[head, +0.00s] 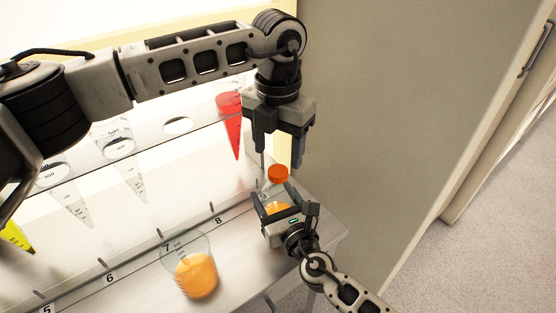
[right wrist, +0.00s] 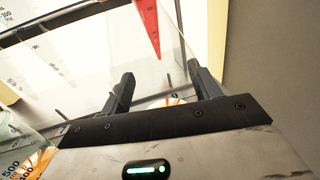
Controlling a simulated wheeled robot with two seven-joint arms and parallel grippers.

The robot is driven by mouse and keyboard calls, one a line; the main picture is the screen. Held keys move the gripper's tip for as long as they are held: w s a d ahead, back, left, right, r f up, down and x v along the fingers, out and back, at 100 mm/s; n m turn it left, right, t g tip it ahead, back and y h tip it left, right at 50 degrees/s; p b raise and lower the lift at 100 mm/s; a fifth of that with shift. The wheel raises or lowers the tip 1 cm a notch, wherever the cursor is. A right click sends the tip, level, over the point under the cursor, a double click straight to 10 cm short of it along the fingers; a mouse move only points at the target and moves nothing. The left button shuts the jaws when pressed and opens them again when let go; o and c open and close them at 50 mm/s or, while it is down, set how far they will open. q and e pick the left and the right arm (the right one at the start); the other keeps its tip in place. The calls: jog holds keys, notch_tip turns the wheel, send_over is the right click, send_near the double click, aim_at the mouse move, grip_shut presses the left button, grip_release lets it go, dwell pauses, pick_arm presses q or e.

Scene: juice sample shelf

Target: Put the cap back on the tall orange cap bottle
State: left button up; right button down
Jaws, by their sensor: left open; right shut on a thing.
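The tall orange cap bottle (head: 276,208) is a clear bottle with orange liquid, standing near the right end of the shelf. The orange cap (head: 278,172) is at the top of its neck; I cannot tell whether it is seated. My right gripper (head: 272,196) is shut around the bottle's body, below the cap.
A clear vessel with orange liquid (head: 196,275) stands left of the bottle, near mark 7. A red conical tube (head: 231,115) and several clear tubes hang in a rack behind. A yellow tube (head: 15,237) is at far left. A grey panel (head: 380,110) rises on the right.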

pick_arm(q)
notch_tip(320, 180, up, 8)
jog(key=shift+f, duration=0.15)
pick_arm(e)
jog(key=shift+c, duration=1.4)
grip_release()
pick_arm(q)
jog(key=shift+f+b, duration=0.65)
pick_arm(e)
jog(key=v, duration=1.6)
